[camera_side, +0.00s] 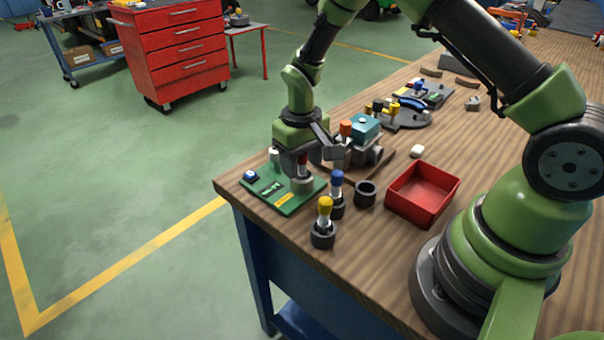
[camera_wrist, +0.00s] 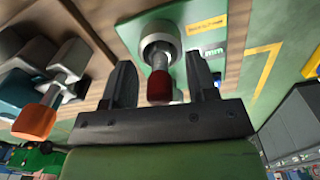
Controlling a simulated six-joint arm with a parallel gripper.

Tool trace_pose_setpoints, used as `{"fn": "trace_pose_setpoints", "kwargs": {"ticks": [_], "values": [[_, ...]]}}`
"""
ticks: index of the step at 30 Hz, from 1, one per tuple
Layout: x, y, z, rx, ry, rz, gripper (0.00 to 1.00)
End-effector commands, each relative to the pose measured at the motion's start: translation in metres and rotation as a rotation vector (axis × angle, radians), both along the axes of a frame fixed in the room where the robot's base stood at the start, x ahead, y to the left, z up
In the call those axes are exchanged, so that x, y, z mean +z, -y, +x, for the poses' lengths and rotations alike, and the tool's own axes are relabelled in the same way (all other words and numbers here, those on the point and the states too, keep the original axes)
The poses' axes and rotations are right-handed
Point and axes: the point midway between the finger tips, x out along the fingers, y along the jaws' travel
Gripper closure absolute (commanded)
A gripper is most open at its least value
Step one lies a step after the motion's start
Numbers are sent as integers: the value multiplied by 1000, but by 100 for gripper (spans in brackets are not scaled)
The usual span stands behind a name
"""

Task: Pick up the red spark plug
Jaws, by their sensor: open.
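The red spark plug (camera_side: 302,160) stands in a grey round holder (camera_side: 302,184) on the green board (camera_side: 284,203) at the table's front left corner. In the wrist view, the red end of the spark plug (camera_wrist: 159,87) points towards my gripper (camera_wrist: 160,70). My gripper is open, with one finger on each side of the red end and visible gaps between. In the side view, my gripper (camera_side: 302,158) comes down over the plug from above and partly hides it.
A blue-topped plug (camera_side: 337,180) and a yellow-topped plug (camera_side: 325,207) stand in dark holders close by, beside an empty dark cup (camera_side: 366,194). An engine-like block with a teal top (camera_side: 365,127) and orange-topped plug (camera_side: 345,128) is just behind. A red tray (camera_side: 424,207) sits right.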

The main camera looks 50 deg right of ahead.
Motion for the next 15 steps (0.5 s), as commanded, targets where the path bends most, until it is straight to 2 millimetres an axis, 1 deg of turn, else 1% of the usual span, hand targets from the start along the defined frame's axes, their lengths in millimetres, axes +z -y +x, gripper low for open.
{"fn": "trace_pose_setpoints", "kwargs": {"ticks": [4, 5, 6, 8, 9, 11, 12, 15], "values": [[0, 0, 0, 0, 1, 0, 47], [0, 0, 0, 0, 1, 0, 50], [0, 0, 0, 0, 1, 0, 59], [0, 0, 0, 0, 1, 0, 72], [0, 0, 0, 0, 1, 0, 82], [1, 0, 0, 0, 1, 0, 95], [1, 0, 0, 0, 1, 0, 100], [1, 0, 0, 0, 1, 0, 100]]}}
